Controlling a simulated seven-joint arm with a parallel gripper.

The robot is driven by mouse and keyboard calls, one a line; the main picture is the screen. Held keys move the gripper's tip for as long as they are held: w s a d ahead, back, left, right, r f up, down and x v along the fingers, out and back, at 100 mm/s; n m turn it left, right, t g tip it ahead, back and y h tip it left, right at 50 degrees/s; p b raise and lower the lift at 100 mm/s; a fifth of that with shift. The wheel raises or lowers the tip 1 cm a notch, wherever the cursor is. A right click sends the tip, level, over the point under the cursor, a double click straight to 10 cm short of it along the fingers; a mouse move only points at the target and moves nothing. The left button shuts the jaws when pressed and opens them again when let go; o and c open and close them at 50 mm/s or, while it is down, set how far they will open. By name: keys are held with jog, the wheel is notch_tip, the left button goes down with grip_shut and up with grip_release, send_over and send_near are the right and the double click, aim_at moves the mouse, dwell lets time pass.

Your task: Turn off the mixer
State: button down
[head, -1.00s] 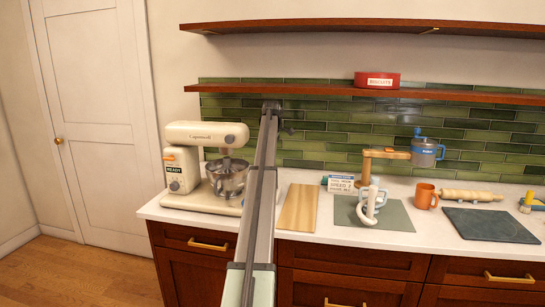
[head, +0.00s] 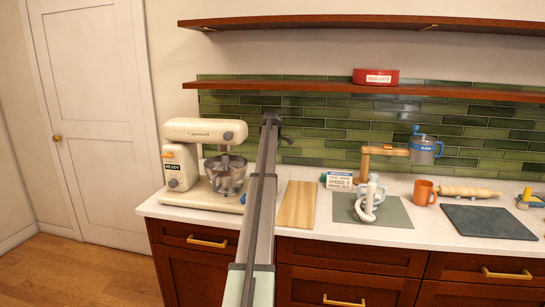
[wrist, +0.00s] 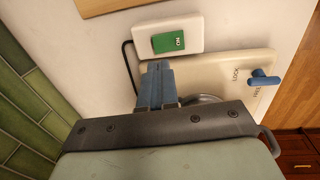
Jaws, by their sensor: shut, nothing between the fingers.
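The cream mixer (head: 205,130) stands at the counter's left end in the head view, with a steel bowl (head: 226,174) under its head. In the wrist view, a white switch box (wrist: 192,30) with a black cord sits beside the mixer's cream base (wrist: 225,68). A green switch (wrist: 168,42) on it bears small turned letters that look like ON. My gripper (wrist: 158,68) is shut and empty, its blue fingertips just short of the box in the picture; I cannot tell whether they touch. In the head view my arm hides the switch box.
A blue lever (wrist: 263,79) marked LOCK and FREE is on the mixer's base. Right of my arm are a wooden board (head: 298,204), a grey mat (head: 395,212), a wooden stand (head: 364,165) and an orange mug (head: 424,192). A shelf (head: 300,86) runs above.

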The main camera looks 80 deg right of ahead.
jog(key=f, duration=0.5)
jog(key=d+f, duration=0.1)
jog(key=f, duration=0.2)
jog(key=shift+f, duration=0.15)
dwell(0.4)
jog(key=shift+a, duration=0.1)
jog(key=shift+a, duration=0.65)
jog(key=shift+r, duration=0.3)
notch_tip(320, 180, up, 14)
jog(key=a, duration=0.1)
jog(key=shift+a+f, duration=0.15)
jog(key=shift+a, duration=0.15)
